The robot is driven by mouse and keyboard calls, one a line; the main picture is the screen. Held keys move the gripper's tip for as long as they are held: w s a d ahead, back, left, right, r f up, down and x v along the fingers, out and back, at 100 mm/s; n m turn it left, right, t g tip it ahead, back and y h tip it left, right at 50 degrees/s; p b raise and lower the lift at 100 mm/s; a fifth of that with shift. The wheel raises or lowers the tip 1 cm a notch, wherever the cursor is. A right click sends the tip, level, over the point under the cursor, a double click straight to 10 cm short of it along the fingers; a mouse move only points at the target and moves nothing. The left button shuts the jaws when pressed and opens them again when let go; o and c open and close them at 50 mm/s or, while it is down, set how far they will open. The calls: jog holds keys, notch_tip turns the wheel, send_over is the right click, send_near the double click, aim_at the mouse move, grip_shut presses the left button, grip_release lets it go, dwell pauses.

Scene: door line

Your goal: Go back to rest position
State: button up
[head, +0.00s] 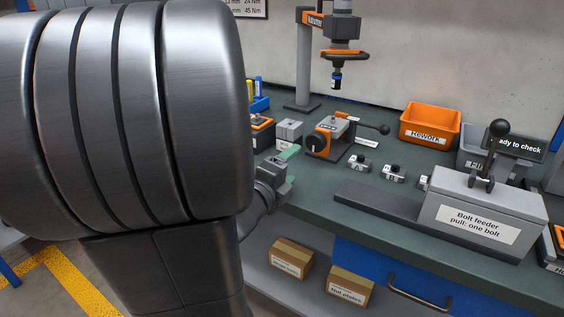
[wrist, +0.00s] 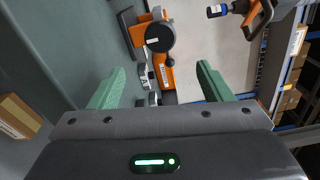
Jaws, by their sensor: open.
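My gripper shows in the head view (head: 284,170) at the near edge of the workbench, partly hidden behind my own large grey arm link. In the wrist view my gripper (wrist: 158,88) has its two green fingers spread apart with nothing between them. The wrist view is turned on its side. An orange and grey clamp fixture (head: 330,138) stands on the bench beyond the fingers; it also shows in the wrist view (wrist: 165,70). The gripper is apart from it.
The green bench top (head: 390,180) carries a grey bolt feeder (head: 480,215) with a black-knobbed lever, an orange rework bin (head: 430,125) and small grey blocks (head: 358,162). A hanging screwdriver tool (head: 340,55) is above the back. Cardboard boxes (head: 345,287) sit on the lower shelf.

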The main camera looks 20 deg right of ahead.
aim_at(315, 144)
jog(key=shift+d, duration=0.1)
jog(key=b+x, duration=0.1)
jog(key=x, duration=1.3)
jog(key=shift+a, duration=0.25)
